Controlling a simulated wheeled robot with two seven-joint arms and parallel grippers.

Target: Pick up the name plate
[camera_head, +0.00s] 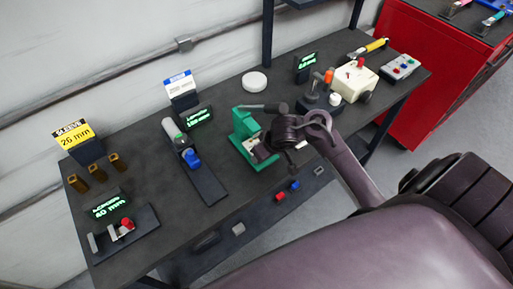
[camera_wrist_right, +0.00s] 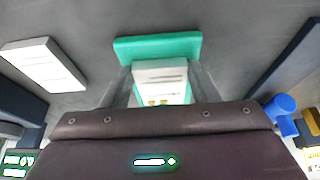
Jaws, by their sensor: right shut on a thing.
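A green press-like fixture (camera_head: 244,124) with a lever stands near the middle of the workbench. My right gripper (camera_head: 262,151) is at the front of this fixture, partly covered by its own wrist. In the right wrist view, the two fingers of the gripper (camera_wrist_right: 160,90) are shut on a small white plate (camera_wrist_right: 158,72) with faint printed lines. The plate is in front of the green fixture (camera_wrist_right: 157,46); whether it touches the fixture cannot be told. In the head view the plate is mostly hidden. My left gripper is not in view.
Another white flat piece (camera_wrist_right: 43,63) lies beside the fixture. A blue-knobbed device (camera_head: 193,160) stands left of it. A round white disc (camera_head: 254,82) lies behind, and a cream box (camera_head: 354,81) stands to the right. A red cabinet (camera_head: 425,70) is at the right.

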